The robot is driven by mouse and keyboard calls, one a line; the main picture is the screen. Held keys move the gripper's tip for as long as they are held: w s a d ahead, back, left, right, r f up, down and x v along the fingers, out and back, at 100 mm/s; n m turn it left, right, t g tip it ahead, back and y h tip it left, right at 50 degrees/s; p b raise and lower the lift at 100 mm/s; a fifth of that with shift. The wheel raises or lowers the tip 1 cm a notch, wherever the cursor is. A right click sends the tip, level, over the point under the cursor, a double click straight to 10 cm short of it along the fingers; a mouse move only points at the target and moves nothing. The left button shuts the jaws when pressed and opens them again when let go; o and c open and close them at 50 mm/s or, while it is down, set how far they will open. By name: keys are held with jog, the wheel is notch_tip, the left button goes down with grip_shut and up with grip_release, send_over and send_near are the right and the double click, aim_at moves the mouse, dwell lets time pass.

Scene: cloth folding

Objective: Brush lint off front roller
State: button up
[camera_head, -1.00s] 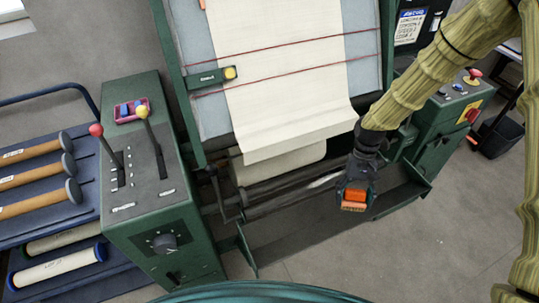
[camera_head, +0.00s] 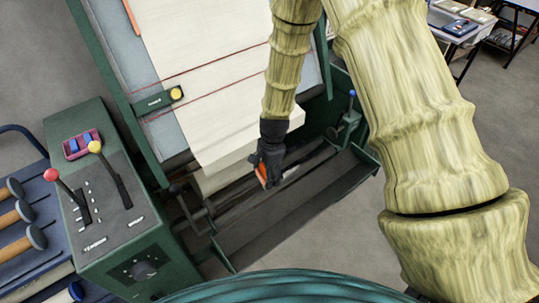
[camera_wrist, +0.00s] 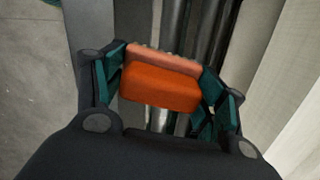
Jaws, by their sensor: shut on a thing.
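My gripper (camera_head: 265,168) is shut on an orange block-shaped brush (camera_head: 261,176), low over the front of the green machine. In the wrist view the brush (camera_wrist: 160,85) sits between both fingers, its paler, bumpy edge facing away from my palm. The front roller (camera_head: 232,206) is a long dark bar across the machine's front, below the cloth's lower edge. A pale streak (camera_head: 291,172) shows just right of the brush; I cannot tell whether it is lint or shine. Bars run under the brush in the wrist view, and contact cannot be made out.
Cream cloth (camera_head: 190,70) lies on the sloped bed, with red cords across it. A green control box (camera_head: 110,215) with red and yellow levers stands at the left. Bare floor (camera_head: 330,235) lies in front.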

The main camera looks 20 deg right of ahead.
jog(key=w+f+m, duration=0.1)
jog(key=m, duration=0.1)
jog(key=w+d+f+m+b, duration=0.1)
jog(key=m, duration=0.1)
jog(key=w+d+f+m+h, duration=0.1)
jog(key=m, duration=0.1)
jog(key=shift+d+m+b, duration=0.1)
jog(key=shift+m+b, duration=0.3)
dwell(0.3)
dwell(0.4)
